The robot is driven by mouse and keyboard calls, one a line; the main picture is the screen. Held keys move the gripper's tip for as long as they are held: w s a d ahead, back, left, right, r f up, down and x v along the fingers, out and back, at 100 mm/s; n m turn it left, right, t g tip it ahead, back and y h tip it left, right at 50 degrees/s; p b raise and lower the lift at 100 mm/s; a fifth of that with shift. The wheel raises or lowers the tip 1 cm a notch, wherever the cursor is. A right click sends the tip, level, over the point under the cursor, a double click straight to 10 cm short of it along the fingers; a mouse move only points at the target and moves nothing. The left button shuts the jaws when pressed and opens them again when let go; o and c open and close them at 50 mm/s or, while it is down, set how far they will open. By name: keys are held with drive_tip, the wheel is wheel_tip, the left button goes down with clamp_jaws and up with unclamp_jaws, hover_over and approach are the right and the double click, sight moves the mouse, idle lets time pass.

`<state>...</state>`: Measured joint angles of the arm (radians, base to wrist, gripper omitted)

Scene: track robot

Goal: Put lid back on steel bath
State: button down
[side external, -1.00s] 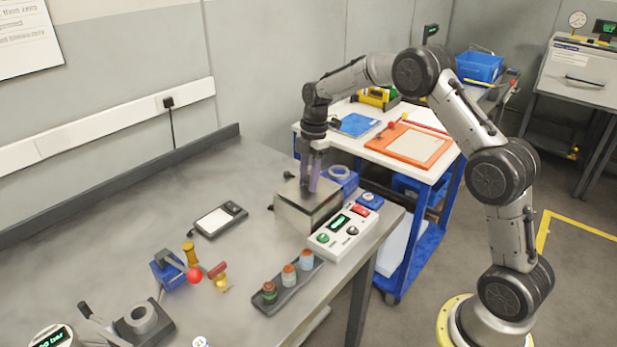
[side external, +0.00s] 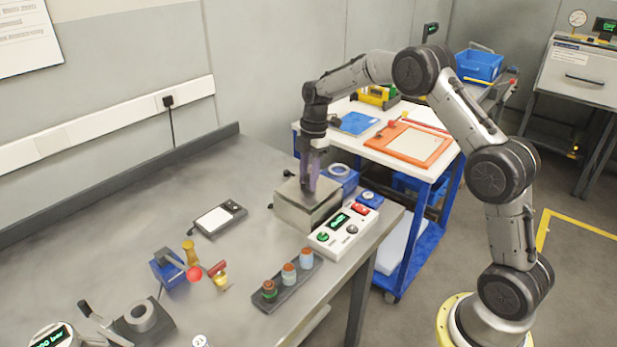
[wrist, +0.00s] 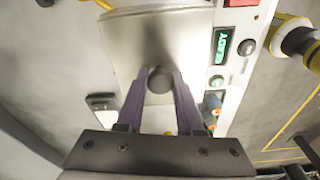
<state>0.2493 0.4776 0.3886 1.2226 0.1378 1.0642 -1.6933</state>
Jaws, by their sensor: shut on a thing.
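The steel bath (side external: 300,217) is a square metal box on the bench, beside its control panel. Its flat steel lid (side external: 292,192) lies across the top and looks level; I cannot tell whether it is fully seated. My gripper (side external: 311,188) points down onto the lid. In the wrist view my gripper (wrist: 159,88) is shut on the dark round knob of the lid (wrist: 185,40), one purple finger on each side. The fingers hide the knob in the side view.
The control panel (side external: 343,231) with a lit display stands close against the bath. A rack of bottles (side external: 287,280) sits nearer the camera. A blue tape holder (side external: 340,180) is just behind.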

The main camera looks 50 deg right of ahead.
drive_tip(key=shift+f, duration=0.45)
idle(1.0)
unclamp_jaws()
idle(0.6)
drive_tip(key=shift+r, duration=3.5)
clamp_jaws()
